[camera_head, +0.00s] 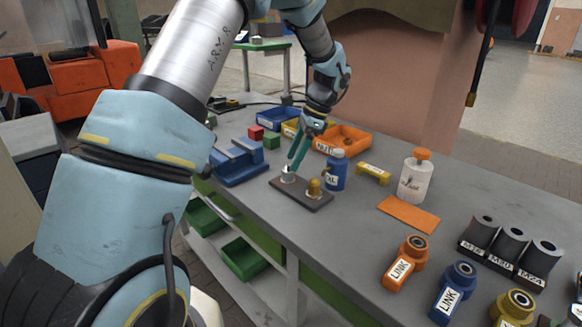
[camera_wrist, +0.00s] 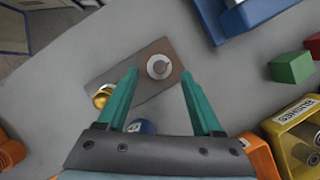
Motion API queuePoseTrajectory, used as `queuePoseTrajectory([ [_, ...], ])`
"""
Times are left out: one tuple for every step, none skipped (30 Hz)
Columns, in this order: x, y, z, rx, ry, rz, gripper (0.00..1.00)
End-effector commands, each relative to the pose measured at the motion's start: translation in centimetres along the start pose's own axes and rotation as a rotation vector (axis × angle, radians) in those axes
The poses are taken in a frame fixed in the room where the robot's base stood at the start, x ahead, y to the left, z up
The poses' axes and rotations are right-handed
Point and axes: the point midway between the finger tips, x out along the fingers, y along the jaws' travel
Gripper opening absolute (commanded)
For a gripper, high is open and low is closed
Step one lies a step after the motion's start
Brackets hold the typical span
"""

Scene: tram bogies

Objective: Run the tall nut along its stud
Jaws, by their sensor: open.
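A dark base plate (camera_head: 301,194) lies on the grey bench with two fittings on it. A silver nut on a stud (camera_head: 288,175) stands at its left end, and a brass-coloured nut (camera_head: 314,188) at its right end. I cannot tell for sure which is the tall nut. My gripper (camera_head: 292,164) points down with its green fingers open, just over the silver nut. In the wrist view, the silver nut (camera_wrist: 159,67) shows between the two fingertips (camera_wrist: 159,74), with nothing gripped. The brass nut (camera_wrist: 103,95) is outside the left finger, partly hidden.
An orange bin (camera_head: 342,139) is at the back. Bare bench lies in front of the plate.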

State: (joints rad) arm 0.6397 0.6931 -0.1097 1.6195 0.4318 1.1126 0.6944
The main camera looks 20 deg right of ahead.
Motion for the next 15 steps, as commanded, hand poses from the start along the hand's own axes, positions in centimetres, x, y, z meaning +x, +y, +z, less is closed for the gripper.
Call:
queuePoseTrajectory([
  [-0.9,-0.1,-0.2,-0.001,0.003,-0.006,0.68],
  [-1.5,-0.1,-0.2,-0.001,0.003,-0.005,0.68],
  [-2.3,-0.1,-0.1,-0.001,0.003,-0.004,0.68],
  [-2.9,-0.1,-0.2,-0.002,0.004,-0.005,0.68],
  [-3.5,-0.1,-0.2,-0.001,0.003,-0.004,0.68],
  [-4.2,-0.1,-0.2,-0.001,0.003,-0.005,0.68],
  [-4.8,-0.1,-0.1,0.0,0.003,-0.004,0.68],
  [-5.2,-0.1,-0.1,0.0,0.003,-0.004,0.68],
  [-5.8,-0.1,-0.1,0.0,0.001,-0.004,0.68],
  [-6.1,-0.1,-0.1,0.0,0.002,-0.004,0.68],
  [-6.4,-0.1,-0.1,0.0,0.001,-0.003,0.68],
  [-6.8,-0.1,-0.1,-0.001,0.0,-0.002,0.68],
  [-7.0,-0.1,-0.1,-0.001,0.001,-0.002,0.68],
  [-7.2,-0.1,0.0,-0.001,0.001,-0.002,0.68],
  [-7.4,-0.1,0.0,-0.001,0.001,-0.002,0.68],
])
